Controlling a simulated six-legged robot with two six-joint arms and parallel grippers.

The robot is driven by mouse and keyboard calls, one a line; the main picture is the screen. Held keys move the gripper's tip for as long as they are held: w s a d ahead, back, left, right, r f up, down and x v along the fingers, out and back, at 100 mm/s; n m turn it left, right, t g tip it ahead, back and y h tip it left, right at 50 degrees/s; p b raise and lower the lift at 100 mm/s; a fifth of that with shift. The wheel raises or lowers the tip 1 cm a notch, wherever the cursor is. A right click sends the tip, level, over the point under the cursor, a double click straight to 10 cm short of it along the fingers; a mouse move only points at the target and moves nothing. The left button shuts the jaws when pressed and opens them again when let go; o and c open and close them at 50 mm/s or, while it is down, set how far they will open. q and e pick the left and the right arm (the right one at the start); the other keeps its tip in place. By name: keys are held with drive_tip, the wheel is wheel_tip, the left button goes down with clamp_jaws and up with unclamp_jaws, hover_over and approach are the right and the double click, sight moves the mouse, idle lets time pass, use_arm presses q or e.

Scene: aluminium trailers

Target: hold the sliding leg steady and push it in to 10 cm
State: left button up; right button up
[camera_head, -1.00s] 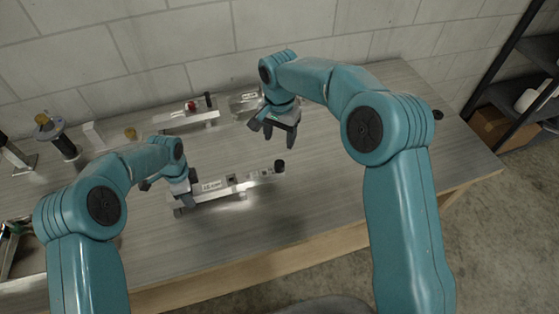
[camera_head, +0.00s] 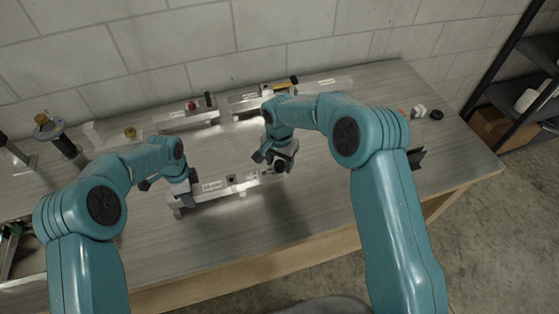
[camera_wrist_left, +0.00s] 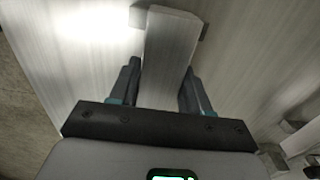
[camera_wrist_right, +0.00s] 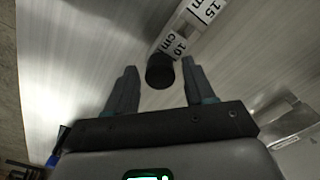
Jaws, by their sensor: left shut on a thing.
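The sliding leg is a long aluminium piece on the bench; its outer body (camera_head: 212,187) bears a printed label. A black round end cap (camera_wrist_right: 160,71) is at its right end, beside a "10 cm" mark and a "15 cm" mark (camera_wrist_right: 207,8) on the light inner bar. My left gripper (camera_head: 186,192) is shut on the left part of the body; in the left wrist view its fingers flank the metal beam (camera_wrist_left: 170,50). My right gripper (camera_head: 277,162) is open at the right end, its fingers on either side of the cap with gaps, not gripping it.
Small parts (camera_head: 420,111) lie at the right. The bench front (camera_head: 300,222) is clear.

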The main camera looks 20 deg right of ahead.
sight(245, 178)
clamp_jaws()
drive_tip(key=a, duration=0.9)
drive_tip(key=shift+a, duration=0.4)
use_arm(q)
drive_tip(key=shift+d, duration=0.15)
use_arm(e)
drive_tip(key=shift+a, duration=0.45)
drive_tip(key=shift+o, duration=1.3)
unclamp_jaws()
drive_tip(key=shift+r, duration=0.1)
